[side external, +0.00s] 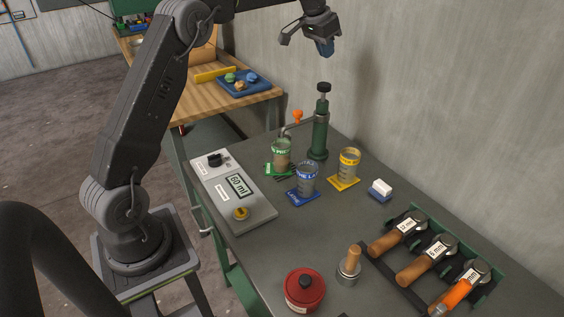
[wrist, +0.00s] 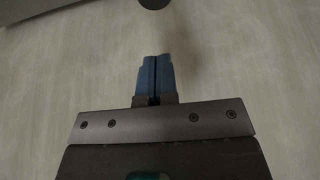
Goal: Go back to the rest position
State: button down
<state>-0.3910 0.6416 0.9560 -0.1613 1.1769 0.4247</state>
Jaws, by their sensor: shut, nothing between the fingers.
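My gripper (side external: 326,47) is raised high above the bench at the top of the side view, near the grey wall. Its blue fingertips point down. In the wrist view the two blue fingers (wrist: 155,78) are closed together with only a thin dark line between them, and nothing is held. The wrist view shows mostly plain wall behind the fingers. My gripper is well above everything on the bench and touches nothing.
On the dark bench (side external: 250,265) stand a green pump (side external: 320,125), a green-labelled cup (side external: 281,155), a blue-labelled cup (side external: 307,178), a yellow-labelled cup (side external: 348,165), a control box (side external: 233,190), a red pot (side external: 305,291) and a rack of wooden-handled tools (side external: 418,268). The wall is close behind.

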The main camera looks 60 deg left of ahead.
jog(key=s+d+r, duration=0.3)
jog(key=s+d, duration=0.4)
jog(key=s, duration=0.2)
jog(key=s+d+r, duration=0.3)
jog(key=s+d, duration=0.5)
jog(key=s, duration=0.1)
jog(key=s+d+f, duration=0.2)
jog(key=s+f, duration=0.1)
jog(key=s, duration=0.3)
jog(key=s+d+f, duration=0.2)
jog(key=s+f, duration=0.1)
jog(key=s, duration=0.4)
jog(key=s+d+f+t, duration=0.1)
jog(key=s+d+f, duration=0.1)
jog(key=s, duration=0.4)
jog(key=shift+s+f, duration=0.35)
jog(key=shift+f, duration=0.45)
jog(key=shift+w+a+r, duration=0.1)
